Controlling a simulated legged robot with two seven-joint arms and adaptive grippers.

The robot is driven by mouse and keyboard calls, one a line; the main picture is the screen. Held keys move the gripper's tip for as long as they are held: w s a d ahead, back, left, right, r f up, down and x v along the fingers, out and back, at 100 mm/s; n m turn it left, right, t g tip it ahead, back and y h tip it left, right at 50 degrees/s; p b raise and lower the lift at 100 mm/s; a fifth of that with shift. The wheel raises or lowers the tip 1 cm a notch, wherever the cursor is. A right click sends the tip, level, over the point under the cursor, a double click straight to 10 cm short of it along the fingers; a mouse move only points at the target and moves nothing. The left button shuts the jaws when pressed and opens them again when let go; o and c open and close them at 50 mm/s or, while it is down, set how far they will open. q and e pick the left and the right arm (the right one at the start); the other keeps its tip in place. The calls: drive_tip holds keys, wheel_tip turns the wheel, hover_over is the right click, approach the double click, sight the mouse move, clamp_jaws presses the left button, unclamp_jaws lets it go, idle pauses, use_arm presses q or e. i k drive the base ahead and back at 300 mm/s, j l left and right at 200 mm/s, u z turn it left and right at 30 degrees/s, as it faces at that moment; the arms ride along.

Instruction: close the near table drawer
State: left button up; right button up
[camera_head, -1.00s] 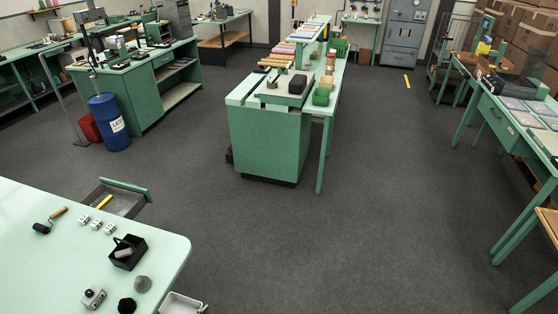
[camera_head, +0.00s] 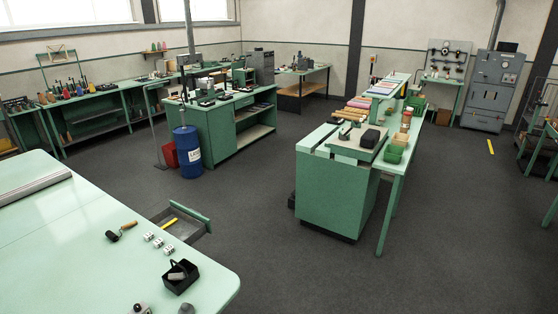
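The near table (camera_head: 60,250) is pale green and fills the lower left of the head view. Its drawer (camera_head: 183,222) stands open, sticking out past the table's far right edge. The drawer has a green front (camera_head: 189,215) and a grey inside, with a yellow object (camera_head: 169,226) lying in it. Neither of my grippers shows in the head view.
On the near table are a roller (camera_head: 121,231), several small white blocks (camera_head: 159,242), a black box (camera_head: 180,276) and a long metal bar (camera_head: 32,187). A green workbench (camera_head: 340,200) stands ahead, a blue drum (camera_head: 188,152) beyond the drawer. Grey floor between is free.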

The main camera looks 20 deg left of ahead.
sight(191, 226)
drive_tip(key=i+u, duration=0.1)
drive_tip(key=u, duration=1)
drive_tip(key=i+l+u, duration=0.4)
drive_tip(key=l+u, duration=0.15)
drive_tip(key=i+l+u, duration=0.15)
drive_tip(key=l+u, duration=0.15)
drive_tip(key=i+l+u, duration=0.1)
drive_tip(key=l+u, duration=0.15)
drive_tip(key=l, duration=0.15)
drive_tip(key=l+u, duration=0.3)
drive_tip(key=i+l+u, duration=0.1)
drive_tip(key=l+u, duration=0.15)
drive_tip(key=l, duration=0.25)
